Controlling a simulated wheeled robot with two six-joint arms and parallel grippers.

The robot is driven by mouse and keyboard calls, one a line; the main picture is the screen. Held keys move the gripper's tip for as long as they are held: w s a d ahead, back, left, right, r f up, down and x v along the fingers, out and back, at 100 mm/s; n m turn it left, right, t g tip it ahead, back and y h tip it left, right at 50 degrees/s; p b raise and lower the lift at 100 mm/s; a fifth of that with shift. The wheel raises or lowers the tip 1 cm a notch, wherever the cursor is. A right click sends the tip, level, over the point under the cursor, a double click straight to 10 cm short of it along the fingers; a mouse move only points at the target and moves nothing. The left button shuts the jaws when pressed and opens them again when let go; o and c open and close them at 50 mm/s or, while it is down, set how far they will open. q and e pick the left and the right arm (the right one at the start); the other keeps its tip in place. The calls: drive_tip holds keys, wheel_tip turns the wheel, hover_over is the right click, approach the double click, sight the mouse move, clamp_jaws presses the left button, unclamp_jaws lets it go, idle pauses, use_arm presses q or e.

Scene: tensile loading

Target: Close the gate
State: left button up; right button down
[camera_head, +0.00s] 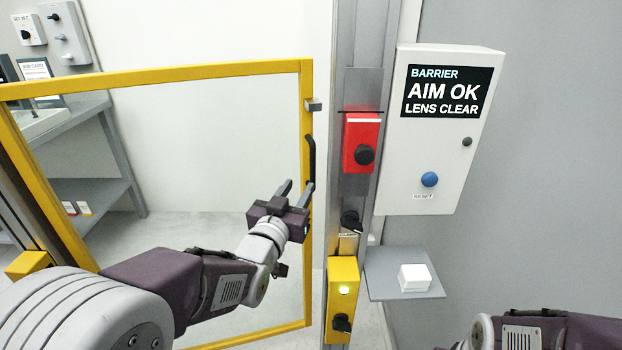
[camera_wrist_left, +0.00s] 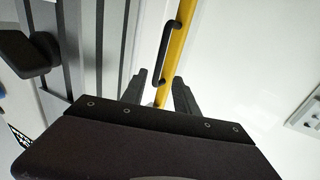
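The gate is a yellow frame (camera_head: 306,240) with a clear or empty middle. Its free right edge stands a little left of the grey post (camera_head: 342,120) in the head view, with a gap showing. A black bar handle (camera_head: 311,160) is on that edge. The handle also shows in the left wrist view (camera_wrist_left: 166,52), ahead of the fingers. My left gripper (camera_head: 297,188) is open, its two fingers pointing up toward the handle's lower end; in the left wrist view (camera_wrist_left: 160,95) they are apart with nothing gripped. My right gripper is out of view; only my right arm shows.
The post carries a red box with a black knob (camera_head: 360,143) and a yellow box with a lit lamp (camera_head: 343,290). A white barrier panel (camera_head: 440,190) and a grey shelf (camera_head: 402,292) with a white block (camera_head: 414,277) stand to the right. A grey bench (camera_head: 105,150) is behind the gate.

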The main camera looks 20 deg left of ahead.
sight(312, 167)
use_arm(q)
drive_tip(key=w, duration=0.9)
drive_tip(key=shift+w+d, duration=0.15)
clamp_jaws()
idle(1.0)
